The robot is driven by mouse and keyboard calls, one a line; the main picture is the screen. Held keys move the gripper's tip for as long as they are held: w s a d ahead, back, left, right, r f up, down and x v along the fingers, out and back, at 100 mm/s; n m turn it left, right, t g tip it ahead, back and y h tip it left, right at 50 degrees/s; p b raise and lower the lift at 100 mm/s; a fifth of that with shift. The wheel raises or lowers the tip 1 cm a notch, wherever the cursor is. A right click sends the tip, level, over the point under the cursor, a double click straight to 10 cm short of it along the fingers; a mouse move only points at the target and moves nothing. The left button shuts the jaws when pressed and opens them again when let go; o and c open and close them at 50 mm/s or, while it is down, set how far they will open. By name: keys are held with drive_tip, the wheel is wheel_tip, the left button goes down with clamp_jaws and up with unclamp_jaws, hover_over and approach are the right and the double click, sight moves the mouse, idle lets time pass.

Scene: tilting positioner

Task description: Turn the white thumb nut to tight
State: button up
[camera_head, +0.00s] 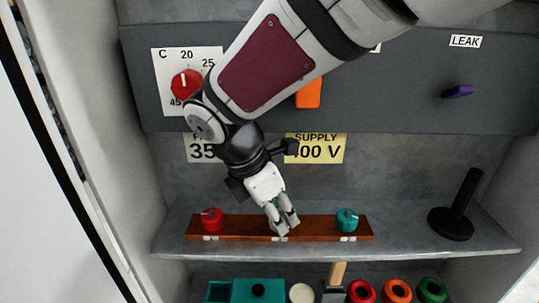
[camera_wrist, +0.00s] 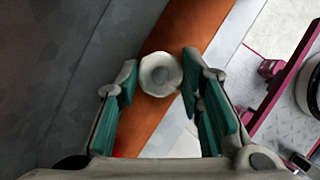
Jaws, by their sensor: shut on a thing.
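The white thumb nut (camera_wrist: 160,73) is a round pale knob with a grey centre on the brown wooden strip (camera_head: 313,229). In the wrist view it sits between the tips of my gripper (camera_wrist: 159,84), one finger on each side, and the gripper is shut on it. In the head view my gripper (camera_head: 283,227) points down at the middle of the strip and hides the nut. A red thumb nut (camera_head: 212,218) stands at the strip's left end and a teal one (camera_head: 347,219) at its right end. The white nut's turn position cannot be read.
The strip lies on a grey shelf (camera_head: 400,245). A black post on a round base (camera_head: 452,222) stands at the right. Several coloured rings and a teal box (camera_head: 258,291) are below.

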drive_tip(key=shift+m+g+h+p, duration=0.3)
drive_tip(key=shift+m+g, duration=0.1)
drive_tip(key=shift+m, duration=0.7)
drive_tip(key=o, duration=1.2)
drive_tip(key=shift+c, duration=0.2)
drive_tip(key=w+v, duration=0.1)
drive_tip(key=v, duration=0.6)
drive_tip(key=shift+s+r, duration=0.3)
drive_tip(key=shift+s, duration=0.15)
drive_tip(key=shift+a, duration=0.1)
